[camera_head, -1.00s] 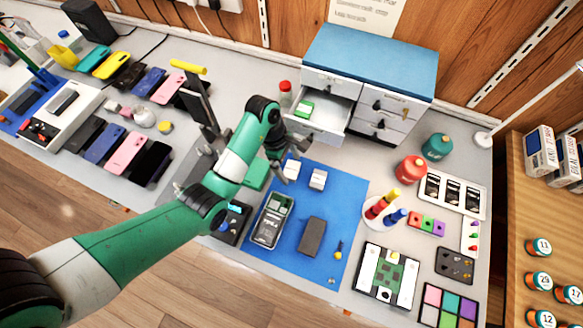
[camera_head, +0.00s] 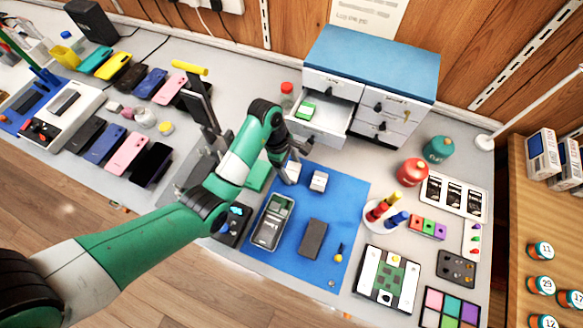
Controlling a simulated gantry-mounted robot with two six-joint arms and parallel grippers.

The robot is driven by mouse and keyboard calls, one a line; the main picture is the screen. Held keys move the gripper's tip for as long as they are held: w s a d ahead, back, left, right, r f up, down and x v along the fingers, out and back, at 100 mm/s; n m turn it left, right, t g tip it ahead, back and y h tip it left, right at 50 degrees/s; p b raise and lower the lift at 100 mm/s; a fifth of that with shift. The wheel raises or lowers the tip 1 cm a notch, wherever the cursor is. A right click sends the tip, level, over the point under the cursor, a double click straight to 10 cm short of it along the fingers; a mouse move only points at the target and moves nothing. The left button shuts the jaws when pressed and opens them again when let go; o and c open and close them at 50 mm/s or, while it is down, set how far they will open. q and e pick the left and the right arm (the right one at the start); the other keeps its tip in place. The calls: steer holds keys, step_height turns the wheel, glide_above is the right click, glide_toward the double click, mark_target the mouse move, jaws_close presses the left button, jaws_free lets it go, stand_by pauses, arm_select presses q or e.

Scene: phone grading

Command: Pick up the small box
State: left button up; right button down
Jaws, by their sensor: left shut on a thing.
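A small white box (camera_head: 292,173) is at the top left of the blue mat (camera_head: 350,190), partly hidden by my left gripper. My left gripper (camera_head: 287,163) comes down from the arm and is shut on this box. I cannot tell whether the box is clear of the mat. A second small white box (camera_head: 318,181) sits on the mat just to the right, apart from the gripper. My right gripper is not in view.
An open drawer (camera_head: 322,122) with a green item stands just behind the gripper, under a blue-topped cabinet (camera_head: 372,60). An opened phone (camera_head: 272,222) and a dark block (camera_head: 313,239) lie on the mat. A red bottle (camera_head: 411,172) stands to the right.

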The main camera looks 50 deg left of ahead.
mark_target(296, 173)
arm_select(q)
steer(key=shift+r+p, duration=0.3)
steer(key=shift+r, duration=0.25)
step_height(296, 173, up, 3)
steer(key=shift+s+d+p, duration=0.1)
steer(key=shift+p, duration=1)
steer(key=s+d+r+p, duration=0.9)
steer(key=s+p, duration=0.2)
steer(key=p, duration=0.1)
step_height(296, 173, up, 27)
steer(key=p, duration=2.7)
steer(key=shift+w+a+f, duration=0.15)
steer(key=shift+a+f, duration=0.05)
steer(key=shift+f, duration=0.15)
